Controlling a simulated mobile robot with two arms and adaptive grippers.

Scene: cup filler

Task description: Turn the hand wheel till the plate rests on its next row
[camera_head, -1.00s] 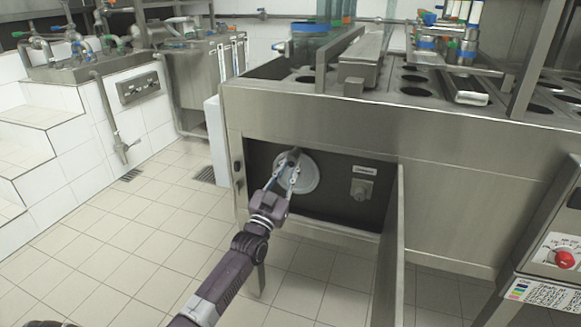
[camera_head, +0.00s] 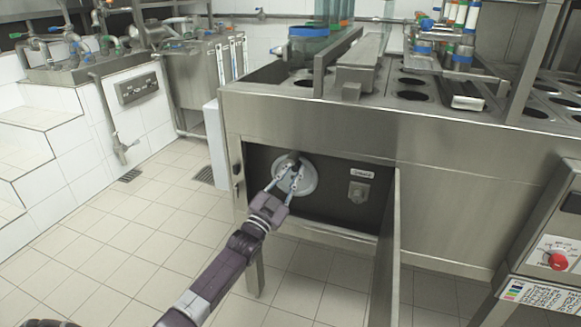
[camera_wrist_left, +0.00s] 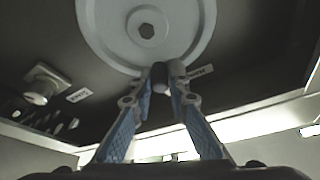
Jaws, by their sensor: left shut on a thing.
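The hand wheel (camera_head: 307,182) is a pale round disc on the dark back wall of an open recess in the steel machine. In the left wrist view the wheel (camera_wrist_left: 100,25) fills the top, with a hex bolt at its hub. My left gripper (camera_head: 288,170) is shut on the wheel's dark handle (camera_wrist_left: 160,75), near the rim; the fingers hide part of the wheel. In the head view the handle sits near the wheel's upper part. Which surface is the plate and which row it rests on I cannot tell.
An open door (camera_head: 397,250) stands right of the recess. A grey fitting (camera_head: 359,191) is beside the wheel. The steel top (camera_head: 365,110) has round holes and blue-rimmed clear containers (camera_head: 309,45). A panel with a red knob (camera_head: 558,260) is at the right.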

